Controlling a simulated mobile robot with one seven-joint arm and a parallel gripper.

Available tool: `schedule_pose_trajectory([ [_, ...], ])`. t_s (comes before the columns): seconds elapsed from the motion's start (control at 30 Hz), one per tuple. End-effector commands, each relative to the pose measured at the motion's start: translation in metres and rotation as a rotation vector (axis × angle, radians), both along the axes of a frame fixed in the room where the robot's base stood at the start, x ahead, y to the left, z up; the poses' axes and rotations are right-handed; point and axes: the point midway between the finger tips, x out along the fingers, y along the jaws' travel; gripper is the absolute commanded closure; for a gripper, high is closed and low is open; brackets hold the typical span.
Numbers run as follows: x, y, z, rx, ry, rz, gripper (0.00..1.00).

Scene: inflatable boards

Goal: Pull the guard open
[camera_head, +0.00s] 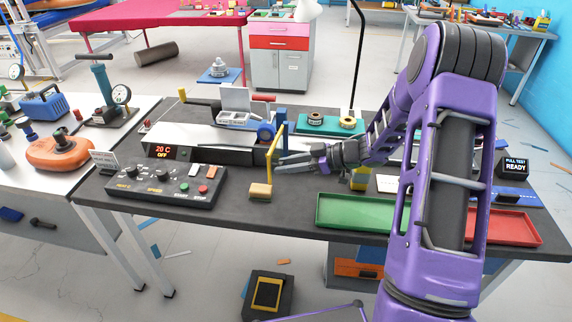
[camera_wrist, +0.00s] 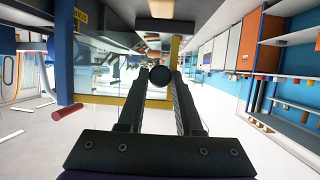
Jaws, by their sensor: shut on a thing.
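The guard shows in the head view as a yellow-edged frame (camera_head: 271,150) standing at the right end of the heated machine (camera_head: 200,145). In the wrist view it is a clear panel with a yellow border (camera_wrist: 174,52), at the left and ahead of the fingers. My gripper (camera_head: 280,163) reaches in from the right, level with the frame. In the wrist view its fingers (camera_wrist: 162,82) are closed around a dark round handle (camera_wrist: 160,73) beside the yellow border. The fingers and arm hide part of the handle in the head view.
A control box (camera_head: 165,186) with knobs and buttons sits at the front left. A tan block (camera_head: 260,191) lies below the guard. A green tray (camera_head: 355,211) and a red tray (camera_head: 503,227) lie along the front right edge. A teal tray with rolls (camera_head: 330,125) stands behind.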

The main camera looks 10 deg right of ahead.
Motion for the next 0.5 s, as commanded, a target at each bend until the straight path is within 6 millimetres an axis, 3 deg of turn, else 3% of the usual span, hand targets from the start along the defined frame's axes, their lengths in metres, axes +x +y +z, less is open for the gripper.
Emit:
schedule_pose_trajectory([
  [0.1, 0.0007, 0.0000, 0.0009, 0.000, -0.002, -0.001, 1.00],
  [0.13, 0.0007, 0.0000, 0.0009, 0.000, -0.002, -0.001, 0.62],
  [0.27, 0.0005, 0.0001, 0.0007, 0.000, -0.002, -0.001, 0.39],
  [0.5, 0.0002, 0.0003, 0.0004, 0.001, -0.001, -0.001, 0.37],
])
